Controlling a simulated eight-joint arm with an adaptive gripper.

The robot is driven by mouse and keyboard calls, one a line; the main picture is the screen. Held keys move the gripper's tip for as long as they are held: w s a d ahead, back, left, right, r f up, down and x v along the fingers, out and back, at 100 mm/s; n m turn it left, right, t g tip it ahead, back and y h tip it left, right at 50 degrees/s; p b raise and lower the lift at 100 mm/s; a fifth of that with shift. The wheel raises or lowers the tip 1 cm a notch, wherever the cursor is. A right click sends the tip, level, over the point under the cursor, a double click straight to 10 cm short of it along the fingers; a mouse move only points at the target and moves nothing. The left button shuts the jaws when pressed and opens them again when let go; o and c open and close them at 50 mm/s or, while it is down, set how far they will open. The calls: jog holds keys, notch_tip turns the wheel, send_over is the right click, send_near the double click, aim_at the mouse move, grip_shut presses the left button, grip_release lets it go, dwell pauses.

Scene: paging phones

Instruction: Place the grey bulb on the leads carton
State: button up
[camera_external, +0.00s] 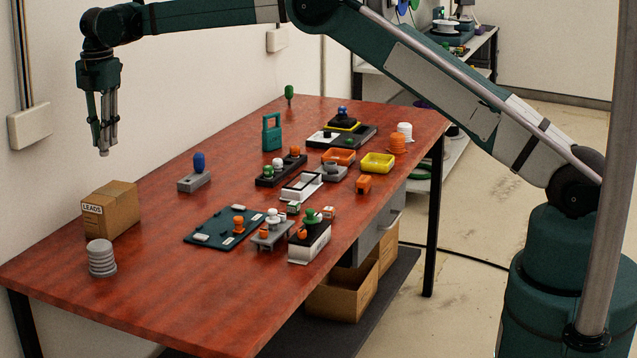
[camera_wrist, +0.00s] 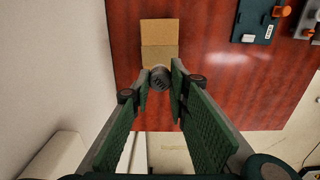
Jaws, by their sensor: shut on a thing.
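The grey bulb (camera_wrist: 158,78) is pinched between the two fingers of my gripper (camera_wrist: 160,88) in the wrist view. In the external view only its small grey tip (camera_external: 104,153) shows below the fingertips of my gripper (camera_external: 103,143); the fingers hide the rest. The gripper points down, high above the table's left end. The leads carton (camera_external: 122,213) is a brown box with a white LEADS label, standing on the table. It shows just beyond the bulb in the wrist view (camera_wrist: 159,34). The bulb is in the air, apart from the carton.
A grey ribbed stack (camera_external: 101,258) stands in front of the carton. A grey block with a blue bulb (camera_external: 198,165) is behind it to the right. A dark green tray (camera_external: 215,235) and several small parts lie farther right. The wall runs close along the table's left side.

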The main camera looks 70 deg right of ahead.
jog(key=shift+f, duration=3.1)
jog(key=shift+f, duration=0.1)
jog(key=shift+f+p, duration=0.35)
jog(key=shift+f, duration=1.4)
jog(key=shift+f, duration=0.2)
jog(key=o, duration=0.8)
jog(key=shift+r, duration=0.15)
notch_tip(320, 180, up, 12)
jog(key=shift+r+b, duration=0.1)
jog(key=shift+b, duration=0.2)
